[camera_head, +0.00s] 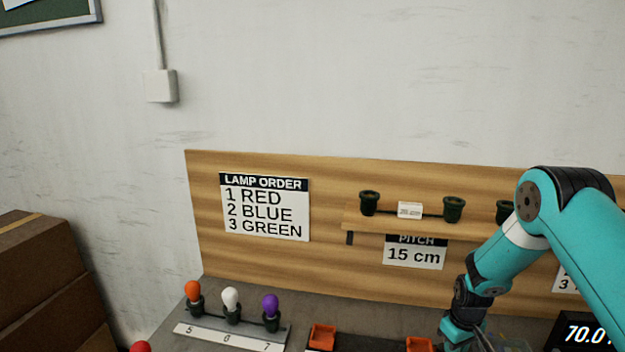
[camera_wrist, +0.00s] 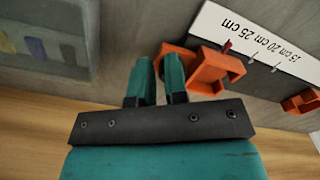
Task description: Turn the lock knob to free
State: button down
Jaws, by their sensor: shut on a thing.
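In the wrist view, my gripper (camera_wrist: 158,68) has its two teal fingers close together, with an orange part (camera_wrist: 177,48) between and behind the tips. I take this part for the lock knob, but the fingers hide much of it and its turn position cannot be read. It adjoins an orange holder (camera_wrist: 212,72) beside a white scale (camera_wrist: 255,45) marked 15, 20 and 25 cm. A red pointer (camera_wrist: 227,46) sits by the 25 cm end. In the head view, my gripper (camera_head: 458,334) is low at the right, its tips unclear.
A second orange holder (camera_wrist: 301,101) is further along the scale. Orange holders also show in the head view (camera_head: 322,337). A lamp rack (camera_head: 233,335) with orange, white and purple lamps stands left. A wooden board (camera_head: 330,190) carries a shelf (camera_head: 480,229) of dark sockets and a 15 cm pitch sign (camera_head: 414,254).

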jog(key=shift+s+d+f, duration=0.45)
jog(key=shift+s+f, duration=0.15)
jog(key=shift+f, duration=0.05)
jog(key=shift+r+p, duration=0.5)
jog(key=shift+r, duration=0.05)
jog(key=r+p, duration=0.3)
jog(key=r, duration=0.2)
jog(key=shift+w+r, duration=0.1)
jog(key=shift+w, duration=0.1)
